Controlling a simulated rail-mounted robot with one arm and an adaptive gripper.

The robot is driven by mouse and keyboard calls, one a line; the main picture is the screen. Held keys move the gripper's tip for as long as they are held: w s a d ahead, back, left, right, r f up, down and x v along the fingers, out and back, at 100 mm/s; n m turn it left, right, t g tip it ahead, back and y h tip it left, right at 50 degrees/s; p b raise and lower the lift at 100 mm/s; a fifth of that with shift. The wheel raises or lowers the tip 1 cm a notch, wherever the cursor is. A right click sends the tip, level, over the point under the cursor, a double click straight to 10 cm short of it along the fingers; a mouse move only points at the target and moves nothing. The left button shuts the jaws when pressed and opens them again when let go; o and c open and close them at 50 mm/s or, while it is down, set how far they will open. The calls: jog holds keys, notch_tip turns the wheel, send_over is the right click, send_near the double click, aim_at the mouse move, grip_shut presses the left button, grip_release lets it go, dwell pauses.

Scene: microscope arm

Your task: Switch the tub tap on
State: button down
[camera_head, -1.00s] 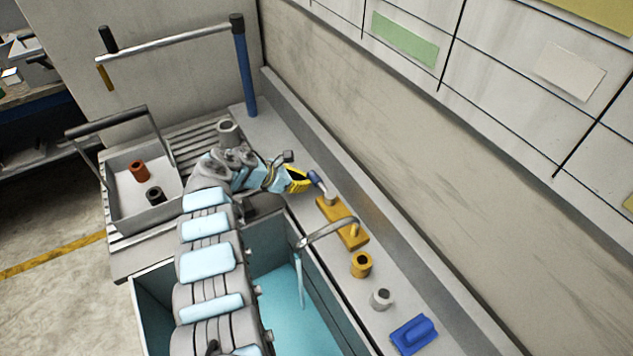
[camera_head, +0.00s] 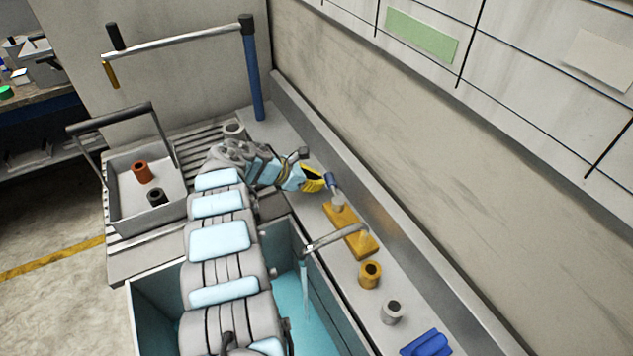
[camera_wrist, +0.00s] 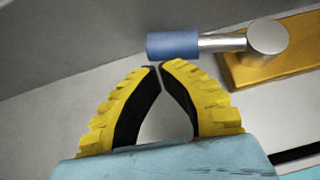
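The tub tap has a yellow base (camera_head: 352,235), a curved metal spout (camera_head: 335,240) and a lever with a blue grip (camera_head: 332,181). A thin pale stream runs down from the spout's end into the tub (camera_head: 345,318). My gripper (camera_head: 324,180) has yellow fingers and is beside the blue grip. In the wrist view my gripper (camera_wrist: 158,66) has its fingertips drawn together with nothing between them. The blue grip (camera_wrist: 172,45) lies just past the tips, very close; I cannot tell whether they touch. The lever's round pivot (camera_wrist: 267,38) is to the right.
A yellow ring (camera_head: 370,273), a grey ring (camera_head: 393,311) and a blue block (camera_head: 427,343) stand along the ledge. A grey carrier (camera_head: 128,205) with two small cylinders sits at left. A blue post (camera_head: 252,75) rises behind. The wall runs close along the ledge.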

jog(key=shift+s+a+r+p, duration=0.1)
jog(key=shift+a+r+p, duration=0.2)
jog(key=shift+r+p, duration=0.15)
jog(key=w+p+v, duration=0.1)
jog(key=p+v, duration=0.1)
jog(key=v, duration=0.7)
jog(key=shift+w+a, duration=0.15)
jog(key=shift+a, duration=0.15)
jog(key=shift+p, duration=0.3)
